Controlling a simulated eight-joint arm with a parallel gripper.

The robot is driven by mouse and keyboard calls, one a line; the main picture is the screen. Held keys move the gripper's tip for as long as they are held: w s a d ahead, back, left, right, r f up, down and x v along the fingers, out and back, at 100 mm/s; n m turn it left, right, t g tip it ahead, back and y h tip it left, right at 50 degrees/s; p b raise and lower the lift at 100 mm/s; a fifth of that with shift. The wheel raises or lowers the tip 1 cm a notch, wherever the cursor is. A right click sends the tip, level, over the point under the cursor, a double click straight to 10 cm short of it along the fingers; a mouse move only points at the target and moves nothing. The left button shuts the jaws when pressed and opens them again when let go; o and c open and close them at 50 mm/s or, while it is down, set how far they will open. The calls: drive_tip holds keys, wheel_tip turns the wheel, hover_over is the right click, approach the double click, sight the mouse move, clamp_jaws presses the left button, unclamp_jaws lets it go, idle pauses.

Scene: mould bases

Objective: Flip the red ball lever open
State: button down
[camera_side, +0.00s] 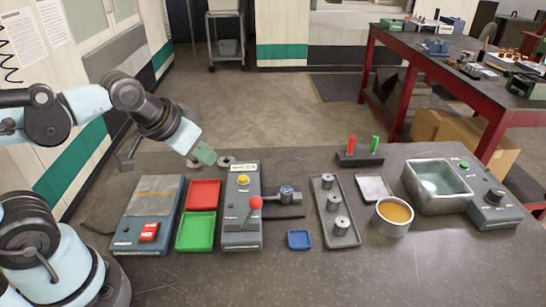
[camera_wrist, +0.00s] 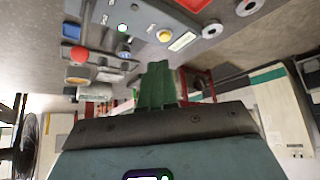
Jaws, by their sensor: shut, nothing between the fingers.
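The red ball lever (camera_side: 256,203) stands on a grey control box (camera_side: 230,237) with a yellow button (camera_side: 243,180) towards its back. Its thin rod rises from the box's front part, with the ball leaning to the right. The red ball also shows at the upper left of the wrist view (camera_wrist: 79,54). My gripper (camera_side: 204,155) has green fingers, shut and empty. It hangs above and behind the box, to the left of its back end, clear of the lever. The fingers also show in the wrist view (camera_wrist: 157,80), apart from the box.
Left of the box lie a red tray (camera_side: 203,194), a green tray (camera_side: 195,232) and a unit with a red switch (camera_side: 149,232). A blue-handled valve (camera_side: 287,193) is close on the right, with a small blue tray (camera_side: 299,240). The front of the table is clear.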

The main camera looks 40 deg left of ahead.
drive_tip(key=w+d+r+n+g+y, duration=0.1)
drive_tip(key=w+d+g, duration=0.3)
drive_tip(key=d, duration=0.6)
drive_tip(key=w+d+r+n+g+y, duration=0.2)
drive_tip(key=w+d+n+g+y, duration=0.1)
drive_tip(key=d, duration=0.8)
drive_tip(key=shift+w+d+r+n+g, duration=0.2)
drive_tip(key=shift+w+n+g, duration=0.5)
drive_tip(key=shift+w+g, duration=0.55)
drive_tip(key=shift+s+f, duration=0.15)
drive_tip(key=shift+s, duration=0.05)
hover_over(250, 216)
drive_tip(key=w+d, duration=0.4)
wheel_tip(250, 216, down, 8)
drive_tip(key=shift+s+a, duration=0.2)
drive_tip(key=shift+s, duration=0.05)
